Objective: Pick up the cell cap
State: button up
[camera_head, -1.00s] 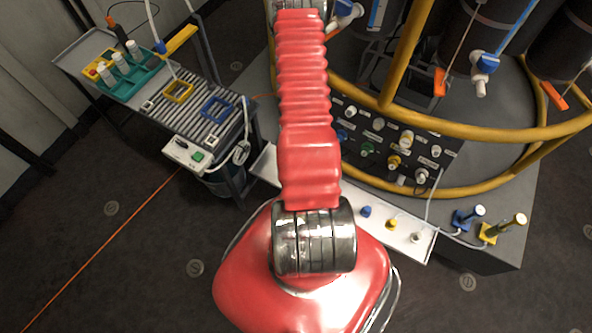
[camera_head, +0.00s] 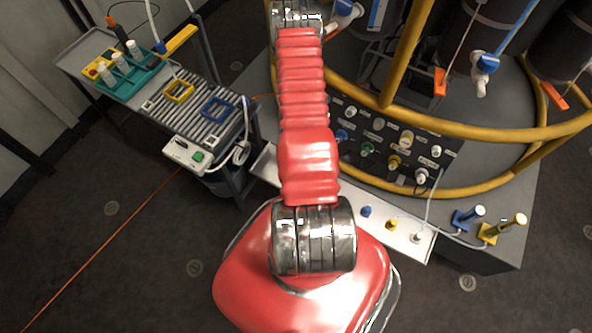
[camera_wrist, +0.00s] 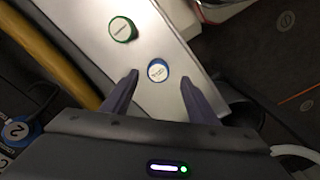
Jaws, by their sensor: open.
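In the wrist view, a round cap with a blue rim and a pale labelled top (camera_wrist: 158,71) stands on a white ledge (camera_wrist: 160,105). A green-rimmed cap (camera_wrist: 122,28) stands further up the ledge. The labels are too small to read, so I cannot tell for certain which is the cell cap. My gripper (camera_wrist: 158,79) is open and empty. Its two dark fingers point at the blue-rimmed cap, with a fingertip to each side of it in the picture; I see no contact. In the head view my red arm hides the gripper.
In the head view the white ledge (camera_head: 405,243) runs along the dark panel's foot, carrying a blue cap (camera_head: 366,211), a yellow cap (camera_head: 391,224) and a white cap (camera_head: 416,238). A yellow rail (camera_head: 450,128) curves above. A trolley (camera_head: 200,105) stands at left.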

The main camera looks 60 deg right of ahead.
jog(key=shift+s+d+f, duration=0.1)
jog(key=shift+f, duration=1.2)
jog(key=shift+d+f, duration=0.1)
jog(key=shift+f, duration=1.2)
jog(key=shift+c, duration=0.5)
jog(key=c, duration=1)
